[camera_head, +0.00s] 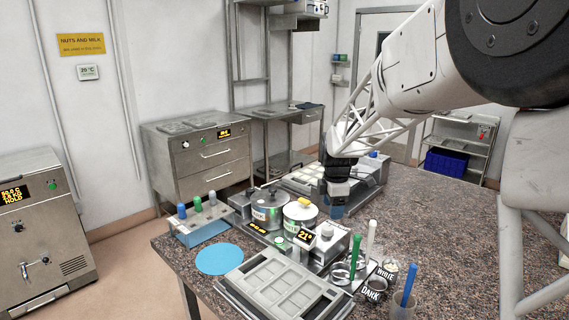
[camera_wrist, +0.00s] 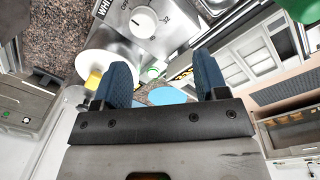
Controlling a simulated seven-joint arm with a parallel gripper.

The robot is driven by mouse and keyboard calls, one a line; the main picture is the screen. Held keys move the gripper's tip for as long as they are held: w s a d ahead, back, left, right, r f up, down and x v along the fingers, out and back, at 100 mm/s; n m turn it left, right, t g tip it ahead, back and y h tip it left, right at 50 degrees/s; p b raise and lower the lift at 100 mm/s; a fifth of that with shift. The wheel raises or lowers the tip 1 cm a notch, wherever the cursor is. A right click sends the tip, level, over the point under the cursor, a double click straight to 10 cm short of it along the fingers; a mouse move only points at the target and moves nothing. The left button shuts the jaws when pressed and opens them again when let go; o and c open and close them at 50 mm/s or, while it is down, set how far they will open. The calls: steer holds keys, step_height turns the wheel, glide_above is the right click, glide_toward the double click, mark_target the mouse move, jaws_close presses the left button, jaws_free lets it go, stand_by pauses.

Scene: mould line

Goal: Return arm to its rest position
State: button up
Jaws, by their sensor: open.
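My gripper (camera_head: 337,206) hangs above the worktop at the end of the white arm, near the middle of the head view. In the wrist view its two blue fingers (camera_wrist: 164,82) stand apart with nothing between them. Beyond the fingers, the wrist view shows a dial box (camera_wrist: 142,22), a white lid with a yellow knob (camera_wrist: 105,72) and a round blue mat (camera_wrist: 167,96). My gripper is just behind and right of the lidded pots in the head view. I cannot tell its exact height above the worktop.
Two pots (camera_head: 267,212) stand left of my gripper. A grey mould tray (camera_head: 232,284) lies at the front, beside the blue mat (camera_head: 219,259). Cups with upright tools, one a blue-handled tool (camera_head: 408,286), stand front right. The granite worktop (camera_head: 440,215) is clear at right.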

steer(key=s+d+r+m+t, duration=0.1)
steer(key=s+r+m, duration=0.3)
steer(key=s, duration=0.7)
steer(key=s+r+m, duration=0.3)
steer(key=s+m, duration=0.3)
steer(key=s, duration=0.5)
steer(key=s+f+m, duration=0.3)
steer(key=s+m, duration=0.6)
steer(key=s, duration=1.1)
steer(key=shift+s+d+f+t, duration=0.15)
steer(key=shift+d+f+t, duration=0.1)
steer(key=shift+t, duration=0.15)
